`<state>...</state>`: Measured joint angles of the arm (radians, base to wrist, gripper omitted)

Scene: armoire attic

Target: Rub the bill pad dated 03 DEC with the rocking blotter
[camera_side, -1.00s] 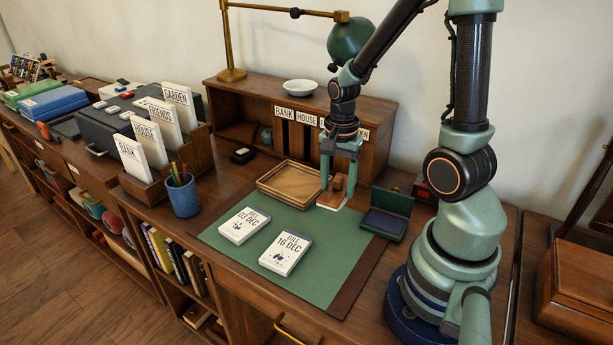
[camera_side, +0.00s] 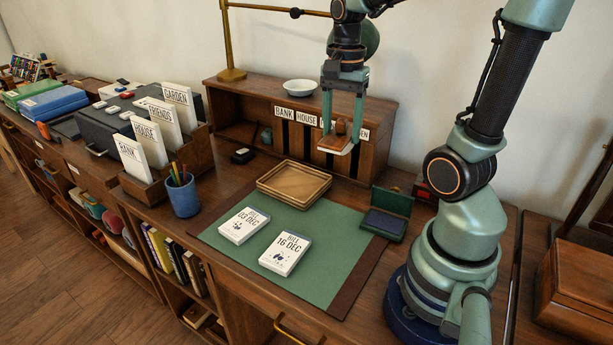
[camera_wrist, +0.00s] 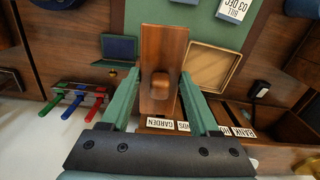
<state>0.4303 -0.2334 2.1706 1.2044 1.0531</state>
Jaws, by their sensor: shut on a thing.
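The rocking blotter (camera_side: 336,143) is a brown wooden block with a knob on top and a pale underside. My gripper (camera_side: 342,132) is shut on its knob and holds it in the air in front of the labelled pigeonholes. In the wrist view the blotter (camera_wrist: 163,72) hangs between the green fingers (camera_wrist: 158,98). The bill pad dated 03 DEC (camera_side: 244,225) lies flat on the green desk mat (camera_side: 318,270), left of the bill pad dated 16 DEC (camera_side: 285,253). The 03 DEC pad also shows at the top of the wrist view (camera_wrist: 234,8), partly cut off.
A wooden tray (camera_side: 294,196) lies at the mat's back edge. An open ink pad box (camera_side: 386,222) stands at the mat's right. A blue pencil cup (camera_side: 183,198) and a card rack (camera_side: 195,155) stand left. The mat's right part is bare.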

